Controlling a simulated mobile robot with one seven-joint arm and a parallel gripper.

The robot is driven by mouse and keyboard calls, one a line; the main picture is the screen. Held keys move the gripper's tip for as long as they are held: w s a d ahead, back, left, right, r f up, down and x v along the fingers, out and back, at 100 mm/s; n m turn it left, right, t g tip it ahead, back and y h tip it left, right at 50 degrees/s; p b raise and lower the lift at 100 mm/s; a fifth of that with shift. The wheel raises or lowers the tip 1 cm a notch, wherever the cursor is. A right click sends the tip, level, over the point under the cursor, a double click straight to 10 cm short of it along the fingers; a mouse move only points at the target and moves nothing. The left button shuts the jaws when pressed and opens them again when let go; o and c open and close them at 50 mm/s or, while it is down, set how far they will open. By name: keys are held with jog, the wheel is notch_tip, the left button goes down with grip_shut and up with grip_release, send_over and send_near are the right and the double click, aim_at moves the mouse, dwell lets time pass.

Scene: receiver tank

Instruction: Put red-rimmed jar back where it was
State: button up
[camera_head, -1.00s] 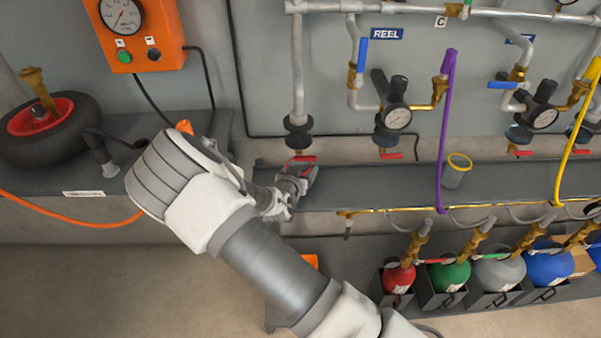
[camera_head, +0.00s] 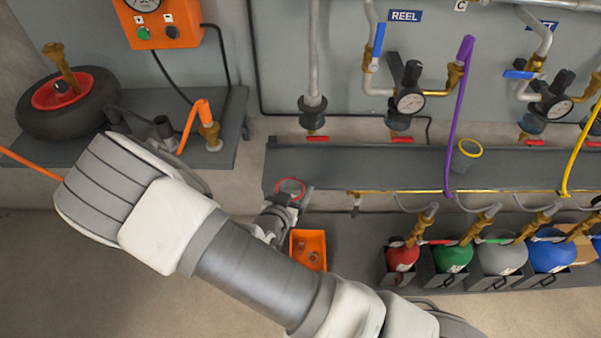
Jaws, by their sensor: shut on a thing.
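The red-rimmed jar (camera_head: 291,187) is at the left end of the grey shelf, near its front edge, with its red rim facing up toward the camera. My gripper (camera_head: 286,198) is shut on the jar from the front left. My gripper hides most of the jar's body, so I cannot tell whether its base touches the shelf. The grey shelf (camera_head: 375,172) runs to the right under the pipes and is mostly bare.
A yellow-rimmed jar (camera_head: 467,152) stands farther right on the shelf. A purple hose (camera_head: 453,120) hangs in front of the shelf. An orange bin (camera_head: 308,249) sits below. Red-handled valves (camera_head: 317,138) hang above the shelf. Several coloured cylinders (camera_head: 453,254) stand lower right.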

jog(key=shift+s, duration=0.35)
jog(key=w+d+m+h, duration=0.1)
jog(key=w+d, duration=0.3)
jog(key=d, duration=0.1)
jog(key=w+d+m+g+h+b, duration=0.1)
jog(key=w+d+m+h, duration=0.1)
jog(key=w+d, duration=0.3)
jog(key=w+d+m+g+h+b, duration=0.1)
jog(key=w+d, duration=0.4)
jog(key=d, duration=0.1)
jog(key=shift+w+r+h, duration=0.1)
jog(key=shift+r+h, duration=0.05)
jog(key=shift+h, duration=0.15)
jog(key=shift+w+d+m+b, duration=0.3)
jog(key=shift+w+d+b, duration=0.2)
jog(key=shift+w+d, duration=0.55)
jog(key=shift+a+f+g+b, duration=0.2)
jog(key=shift+f+g+b, duration=0.15)
jog(key=shift+f, duration=0.4)
